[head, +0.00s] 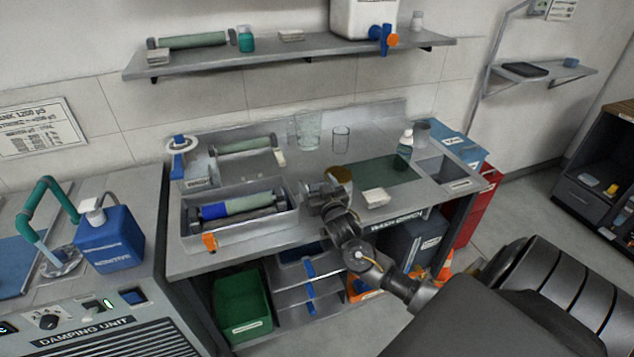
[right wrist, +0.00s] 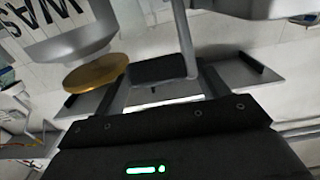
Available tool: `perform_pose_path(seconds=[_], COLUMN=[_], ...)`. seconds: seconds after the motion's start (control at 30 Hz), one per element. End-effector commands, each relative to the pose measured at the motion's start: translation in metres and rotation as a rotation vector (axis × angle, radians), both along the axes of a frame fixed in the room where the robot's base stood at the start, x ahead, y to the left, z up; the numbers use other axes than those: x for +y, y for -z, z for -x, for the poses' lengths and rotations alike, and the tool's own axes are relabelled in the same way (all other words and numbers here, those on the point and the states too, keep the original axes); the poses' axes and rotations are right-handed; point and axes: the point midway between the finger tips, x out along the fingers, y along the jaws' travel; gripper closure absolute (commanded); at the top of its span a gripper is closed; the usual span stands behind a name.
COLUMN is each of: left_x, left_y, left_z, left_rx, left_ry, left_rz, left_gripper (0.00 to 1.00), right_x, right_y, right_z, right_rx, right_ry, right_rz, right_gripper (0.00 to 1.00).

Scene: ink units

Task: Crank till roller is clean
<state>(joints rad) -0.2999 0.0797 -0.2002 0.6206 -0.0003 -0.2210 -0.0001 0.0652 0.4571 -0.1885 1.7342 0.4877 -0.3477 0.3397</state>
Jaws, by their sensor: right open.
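A metal wash tray (head: 283,225) on the bench holds a roller (head: 240,205). The roller's left part is blue and the rest is pale green. An orange crank handle (head: 209,242) sticks out at the tray's front left. My right gripper (head: 322,190) is just right of the tray, above the bench, well apart from the crank. In the right wrist view its two fingers (right wrist: 165,95) are spread with nothing held between them. A gold round disc (right wrist: 95,72) shows beside the left finger. My left gripper is not in view.
Behind the tray lies a second green roller (head: 245,146) in a shallow tray. Glass beakers (head: 308,130), a white block (head: 376,197) and a small bottle (head: 405,143) stand to the right. A blue container (head: 108,240) stands on the left unit.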

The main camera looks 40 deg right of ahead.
Motion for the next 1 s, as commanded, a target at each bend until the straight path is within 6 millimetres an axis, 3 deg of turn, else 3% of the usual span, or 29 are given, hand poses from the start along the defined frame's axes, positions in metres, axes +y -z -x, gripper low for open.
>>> perform_pose_path(seconds=[0.27, 0.7, 0.87, 1.0], left_x=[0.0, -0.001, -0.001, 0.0], left_y=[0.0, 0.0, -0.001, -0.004], left_z=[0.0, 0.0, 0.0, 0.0], left_rx=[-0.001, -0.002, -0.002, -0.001], left_ry=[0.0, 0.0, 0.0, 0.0], left_rz=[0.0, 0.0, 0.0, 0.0], left_gripper=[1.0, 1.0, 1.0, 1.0], right_x=[0.0, -0.004, -0.002, 0.007], right_y=[0.0, 0.0, -0.001, -0.005], right_z=[-0.002, 0.0, -0.004, -0.023], right_rx=[0.0, -0.001, 0.006, 0.035], right_ry=[-0.001, 0.005, 0.003, -0.014], right_rz=[0.0, 0.001, -0.001, -0.011], right_gripper=[0.26, 0.8, 0.8, 0.8])
